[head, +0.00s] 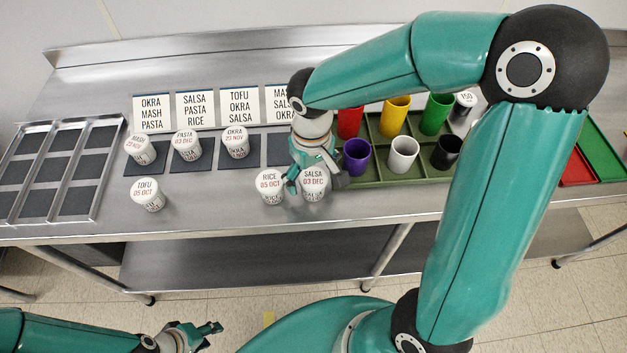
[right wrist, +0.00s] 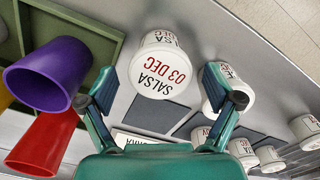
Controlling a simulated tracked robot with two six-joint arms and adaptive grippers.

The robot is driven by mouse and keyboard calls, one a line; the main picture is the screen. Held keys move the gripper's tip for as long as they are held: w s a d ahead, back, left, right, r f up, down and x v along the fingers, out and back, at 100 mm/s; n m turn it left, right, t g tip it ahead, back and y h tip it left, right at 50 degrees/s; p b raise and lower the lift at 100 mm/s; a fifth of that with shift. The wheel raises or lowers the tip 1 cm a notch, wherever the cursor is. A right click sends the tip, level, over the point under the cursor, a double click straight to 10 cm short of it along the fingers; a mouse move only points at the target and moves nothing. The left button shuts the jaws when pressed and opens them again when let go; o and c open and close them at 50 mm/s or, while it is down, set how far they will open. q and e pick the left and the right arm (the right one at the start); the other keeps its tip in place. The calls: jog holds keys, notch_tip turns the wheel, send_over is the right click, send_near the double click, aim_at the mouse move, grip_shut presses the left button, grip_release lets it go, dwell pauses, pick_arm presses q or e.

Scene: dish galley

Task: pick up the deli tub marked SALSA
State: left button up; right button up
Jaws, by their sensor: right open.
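The SALSA tub (head: 314,186), a white round tub marked 03 DEC on its lid, stands near the counter's front edge. In the right wrist view the SALSA tub (right wrist: 159,66) appears between the fingers, with no clear contact. My right gripper (head: 316,178) is open above and around it; its spread fingers also show in the right wrist view (right wrist: 159,84). The RICE tub (head: 269,187) stands just left of it, close to one finger. My left gripper (head: 211,335) is open and empty, low in front of the counter.
A TOFU tub (head: 147,194) stands farther left. MASH (head: 139,149), PASTA (head: 186,145) and OKRA (head: 235,142) tubs stand on dark mats behind. A green crate (head: 379,182) with coloured cups, including a purple cup (head: 356,157), is close on the right. Label cards stand behind.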

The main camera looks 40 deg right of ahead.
jog(key=shift+f, duration=0.3)
jog(key=c, duration=1.3)
jog(key=shift+r, duration=0.15)
